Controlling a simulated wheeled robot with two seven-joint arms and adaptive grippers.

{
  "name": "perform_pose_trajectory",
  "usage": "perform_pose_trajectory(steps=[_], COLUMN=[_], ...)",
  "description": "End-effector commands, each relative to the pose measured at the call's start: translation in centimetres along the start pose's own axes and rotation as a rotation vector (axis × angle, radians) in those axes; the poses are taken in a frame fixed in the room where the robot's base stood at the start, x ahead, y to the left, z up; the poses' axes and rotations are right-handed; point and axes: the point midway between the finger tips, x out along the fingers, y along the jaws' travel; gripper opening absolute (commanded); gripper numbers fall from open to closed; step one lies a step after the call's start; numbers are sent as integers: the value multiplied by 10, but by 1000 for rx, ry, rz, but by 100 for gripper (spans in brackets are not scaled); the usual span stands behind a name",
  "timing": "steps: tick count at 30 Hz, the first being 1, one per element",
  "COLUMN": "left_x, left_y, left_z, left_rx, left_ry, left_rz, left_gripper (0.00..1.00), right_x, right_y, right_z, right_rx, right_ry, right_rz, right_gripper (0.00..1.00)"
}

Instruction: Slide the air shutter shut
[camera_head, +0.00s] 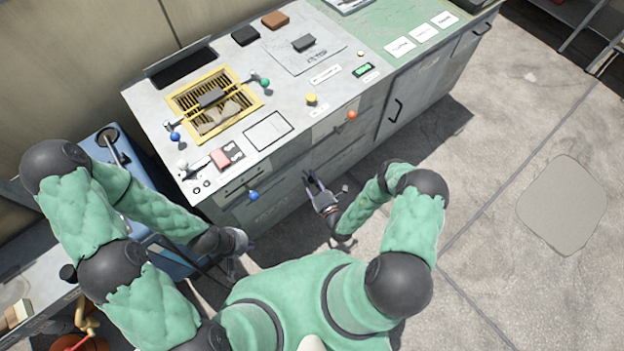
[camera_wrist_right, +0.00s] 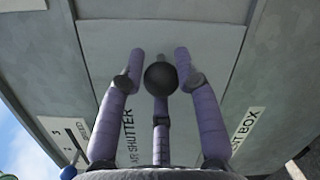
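In the right wrist view, a pale grey front panel (camera_wrist_right: 160,38) fills the middle, with a label ending in "AIR SHUTTER" (camera_wrist_right: 127,135) below it. A dark round knob (camera_wrist_right: 160,78) shows in front of the panel. My right gripper (camera_wrist_right: 160,62) has its purple fingers spread, one on each side of the knob and one below. Contact is not visible. In the head view my right gripper (camera_head: 313,183) is at the cabinet's front face, which hides the knob. My left gripper (camera_head: 243,242) is low at the left, by the blue unit; its fingers are too small to read.
The grey cabinet (camera_head: 225,170) has a yellow-framed grille (camera_head: 213,102) on top. A blue knob (camera_head: 253,195) and an orange knob (camera_head: 352,115) stick out of its front. A blue unit (camera_head: 100,145) stands at the left. The concrete floor (camera_head: 480,200) is open to the right.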

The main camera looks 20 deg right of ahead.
Motion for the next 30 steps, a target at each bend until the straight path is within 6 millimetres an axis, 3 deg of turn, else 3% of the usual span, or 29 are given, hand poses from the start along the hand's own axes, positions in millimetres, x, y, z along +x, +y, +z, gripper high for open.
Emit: perform_pose_trajectory(steps=[2, 14, 30], left_x=[0, 0, 0], left_y=[0, 0, 0], left_z=[0, 0, 0], left_rx=[0, 0, 0], left_ry=[0, 0, 0], left_rz=[0, 0, 0], left_gripper=[0, 0, 0], right_x=[0, -4, -89], right_y=[2, 0, -1], right_z=[-1, -1, 0], right_rx=[2, 2, 4], right_ry=[3, 3, 0], right_rz=[3, -3, -6], right_gripper=[54, 54, 54])
